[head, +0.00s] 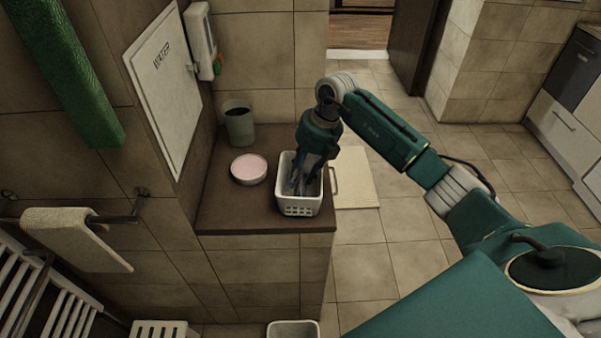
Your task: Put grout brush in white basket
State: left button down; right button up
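The white basket (300,206) stands near the front right edge of the brown counter. My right gripper (302,184) points down into its opening, with the fingers inside the rim. Dark and bluish shapes show between and beside the fingers. I cannot tell whether one of them is the grout brush, or whether the fingers are open or shut. The gripper and the basket walls hide much of the inside. My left gripper is not in view.
A pink-topped round dish (249,169) and a grey-green cup (239,124) stand on the counter (230,210) left of the basket. A wall dispenser (201,42) hangs behind. Below are another white bin (293,330) and a white slatted stool (160,330).

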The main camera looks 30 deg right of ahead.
jog(key=b+v, duration=0.3)
jog(key=v, duration=0.9)
jog(key=shift+s, duration=0.1)
dwell(0.4)
